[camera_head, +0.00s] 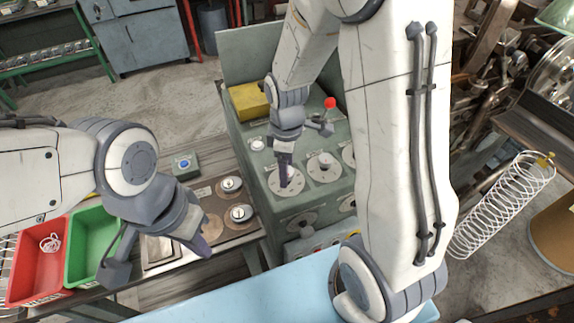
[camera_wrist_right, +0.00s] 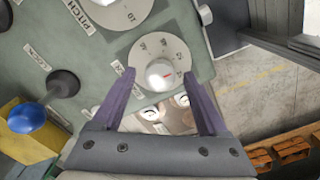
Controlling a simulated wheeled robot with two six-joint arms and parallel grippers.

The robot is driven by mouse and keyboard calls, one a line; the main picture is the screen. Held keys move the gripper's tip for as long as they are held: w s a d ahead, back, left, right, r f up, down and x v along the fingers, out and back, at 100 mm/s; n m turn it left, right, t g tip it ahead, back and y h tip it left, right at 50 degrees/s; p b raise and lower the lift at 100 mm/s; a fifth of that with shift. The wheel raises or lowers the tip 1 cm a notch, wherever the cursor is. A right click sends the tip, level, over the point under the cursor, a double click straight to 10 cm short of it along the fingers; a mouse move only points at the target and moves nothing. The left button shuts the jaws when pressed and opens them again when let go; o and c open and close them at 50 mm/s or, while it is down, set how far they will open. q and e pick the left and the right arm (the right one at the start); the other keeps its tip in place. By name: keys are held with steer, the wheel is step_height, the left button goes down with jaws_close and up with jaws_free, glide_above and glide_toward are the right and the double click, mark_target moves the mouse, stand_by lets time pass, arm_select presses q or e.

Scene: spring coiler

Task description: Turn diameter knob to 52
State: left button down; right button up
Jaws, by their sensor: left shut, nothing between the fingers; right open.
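In the right wrist view, a pale round knob (camera_wrist_right: 159,74) with a red mark sits on a grey numbered dial plate (camera_wrist_right: 150,45). The dial's own label is mostly hidden and its numbers are too small to read surely. My right gripper (camera_wrist_right: 158,84) is open, with one purple finger on each side of the knob; I cannot tell whether they touch it. In the head view, my right gripper (camera_head: 286,172) points down at a front dial (camera_head: 285,187) on the green machine (camera_head: 240,150). My left gripper (camera_head: 204,246) is shut and empty over the bench at left.
A neighbouring dial is labelled PITCH (camera_wrist_right: 112,12). A blue ball (camera_wrist_right: 27,118) and a dark knob (camera_wrist_right: 62,83) stand nearby. In the head view, a red ball lever (camera_head: 330,103) and a yellow block (camera_head: 248,101) are on the machine. Red (camera_head: 24,296) and green (camera_head: 73,262) bins lie left.

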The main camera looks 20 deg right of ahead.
jaws_close()
steer(key=shift+m, duration=0.4)
steer(key=m, duration=0.3)
steer(key=shift+r+m+p, duration=0.1)
steer(key=shift+m+p, duration=0.3)
steer(key=m, duration=0.5)
steer(key=shift+w+p, duration=0.1)
steer(key=shift+p, duration=0.2)
jaws_free()
